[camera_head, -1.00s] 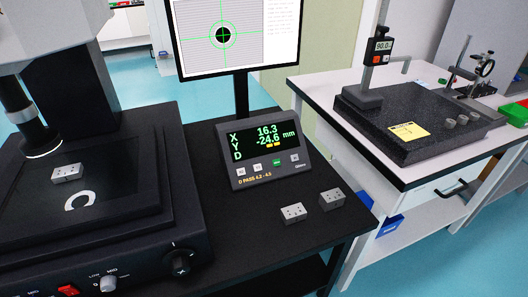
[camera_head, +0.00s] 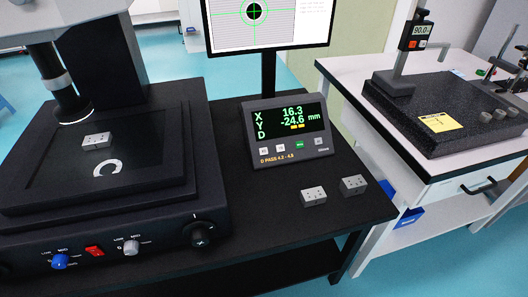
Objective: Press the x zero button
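The digital readout box (camera_head: 289,133) stands on the black table, tilted back. Its screen shows X 16.3 and Y -24.6 mm, with a D line below. A row of small buttons runs under the screen. The leftmost white button (camera_head: 264,151) has a label too small to read surely; a second white button (camera_head: 281,149), a green button (camera_head: 300,146) and another white button (camera_head: 318,141) sit to its right. Neither of my grippers is in view.
A measuring machine (camera_head: 110,190) with knobs and a red switch fills the left. Two grey blocks (camera_head: 313,196) (camera_head: 354,185) lie in front of the readout. A monitor (camera_head: 268,27) stands behind it. A white bench (camera_head: 350,75) with a granite plate is at right.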

